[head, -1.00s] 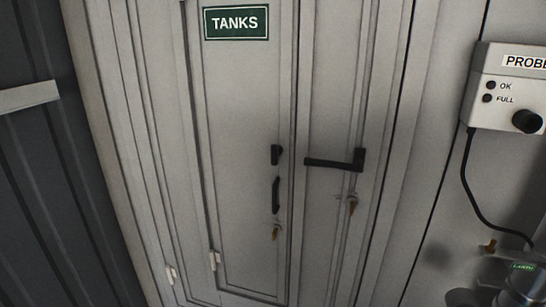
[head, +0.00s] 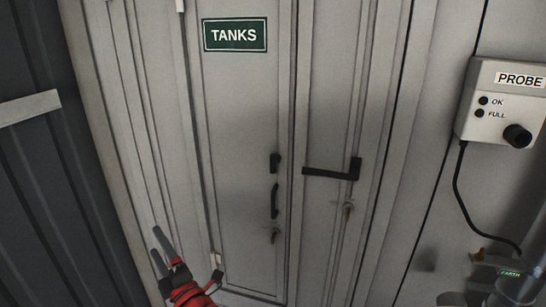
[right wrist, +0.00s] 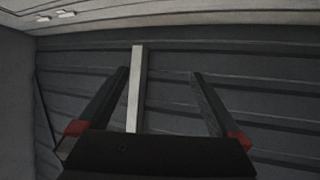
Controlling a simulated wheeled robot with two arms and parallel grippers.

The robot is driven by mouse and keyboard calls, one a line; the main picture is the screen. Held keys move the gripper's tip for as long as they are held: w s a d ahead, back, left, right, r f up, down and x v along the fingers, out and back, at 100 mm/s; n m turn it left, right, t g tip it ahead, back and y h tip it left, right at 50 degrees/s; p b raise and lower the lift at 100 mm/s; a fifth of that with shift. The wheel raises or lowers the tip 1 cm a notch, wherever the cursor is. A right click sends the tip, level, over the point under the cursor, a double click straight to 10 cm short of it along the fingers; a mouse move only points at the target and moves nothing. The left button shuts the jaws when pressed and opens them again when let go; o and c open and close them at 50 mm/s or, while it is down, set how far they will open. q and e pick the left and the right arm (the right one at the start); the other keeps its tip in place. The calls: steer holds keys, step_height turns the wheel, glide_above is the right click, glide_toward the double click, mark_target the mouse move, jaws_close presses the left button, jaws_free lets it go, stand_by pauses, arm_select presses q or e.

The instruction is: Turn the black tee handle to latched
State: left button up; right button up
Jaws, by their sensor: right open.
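Two black handles show on the pale grey doors in the head view. A long black handle (head: 332,173) on the right-hand door lies almost level, with a short upright part at its right end. A black upright handle (head: 274,201) is on the left-hand door, with a small black piece (head: 275,163) above it. I cannot tell which is called the tee handle. My right gripper (head: 155,242) is open at the lower left, well left of both handles and touching neither. Its two spread fingers (right wrist: 160,73) show empty in the right wrist view. My left gripper is out of view.
A green TANKS sign (head: 235,34) is on the left-hand door. A PROBE box (head: 500,103) with a cable hangs at the right. A dark ribbed wall (head: 35,190) with a pale bar (head: 28,107) stands at the left.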

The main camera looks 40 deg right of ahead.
steer(key=d+r+m+g+h+p, duration=0.1)
steer(key=d+r+m+g+h, duration=0.1)
steer(key=d+r+h, duration=0.45)
steer(key=m+g+h+p, duration=0.3)
steer(key=m+g+h, duration=0.5)
steer(key=g+h, duration=0.2)
glide_toward(272, 165)
steer(key=p+x, duration=0.6)
steer(key=x, duration=0.3)
steer(key=shift+d+r, duration=0.15)
steer(key=shift+d, duration=0.05)
steer(key=shift+p+x, duration=0.3)
steer(key=shift+x, duration=0.55)
steer(key=shift+a, duration=0.1)
